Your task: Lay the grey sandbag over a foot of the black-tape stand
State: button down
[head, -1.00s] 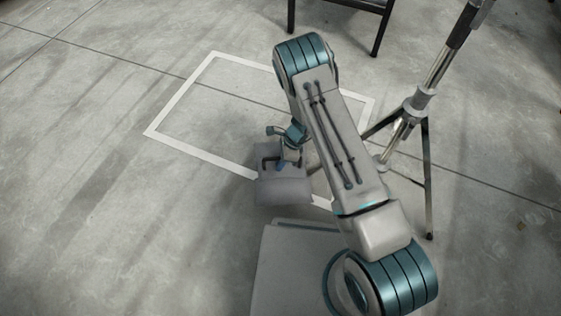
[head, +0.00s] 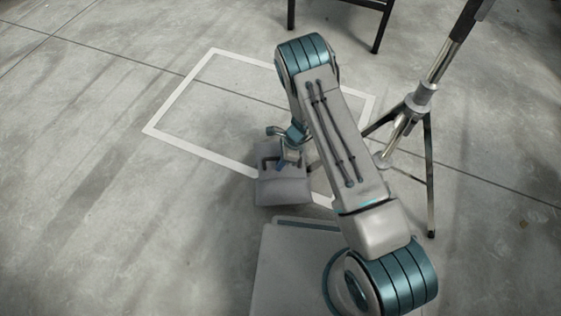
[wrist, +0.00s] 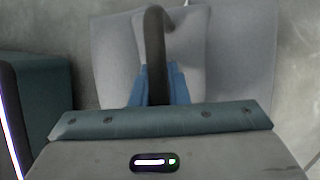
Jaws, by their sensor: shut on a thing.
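The grey sandbag (head: 283,191) hangs or rests under my gripper (head: 290,158), near the lower edge of the white floor outline; I cannot tell whether it touches the floor. In the wrist view my gripper's blue fingers (wrist: 160,86) are shut on the bag's dark handle (wrist: 155,45), with the pale grey bag (wrist: 112,55) behind. The stand (head: 421,97) is at the right, upright on spread legs. One foot (head: 431,232) shows at the lower right. My arm hides part of the other legs. The bag is left of the stand, apart from the visible foot.
A white outline (head: 180,95) marks the floor behind and left of the bag. The legs of a dark piece of furniture (head: 382,30) stand at the top. The concrete floor on the left is clear.

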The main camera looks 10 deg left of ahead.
jog(key=shift+f, duration=0.45)
jog(key=c, duration=1.3)
grip_release()
jog(key=shift+w+d, duration=0.1)
jog(key=shift+f, duration=0.15)
jog(key=p+v, duration=0.5)
jog(key=v, duration=0.9)
jog(key=shift+p, duration=0.3)
